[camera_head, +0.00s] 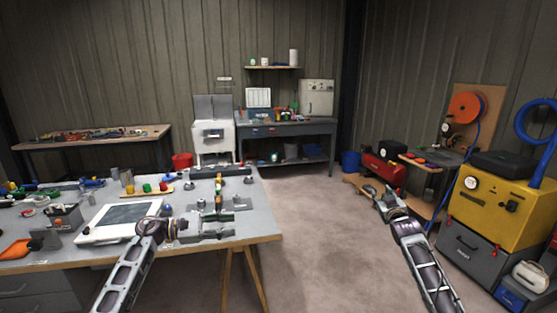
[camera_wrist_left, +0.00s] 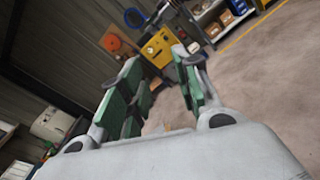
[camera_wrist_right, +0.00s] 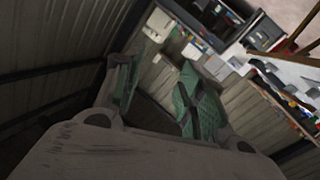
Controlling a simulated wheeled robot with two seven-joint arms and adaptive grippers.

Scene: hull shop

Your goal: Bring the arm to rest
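My left arm (camera_head: 128,270) comes up from the bottom left in the head view, its gripper (camera_head: 178,228) above the front part of the workbench. The left wrist view shows that gripper (camera_wrist_left: 162,82) with its two green-padded fingers apart and nothing between them. My right arm (camera_head: 425,265) reaches forward over open floor in the head view, its gripper (camera_head: 378,194) right of the bench. In the right wrist view this gripper (camera_wrist_right: 158,88) also has its fingers apart and empty. Neither gripper holds anything.
The grey workbench (camera_head: 236,226) carries a white-framed tablet (camera_head: 118,222), a metal fixture and several small parts. A yellow machine (camera_head: 490,213) and a red compressor (camera_head: 383,170) stand at right. The floor (camera_head: 320,225) between is clear.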

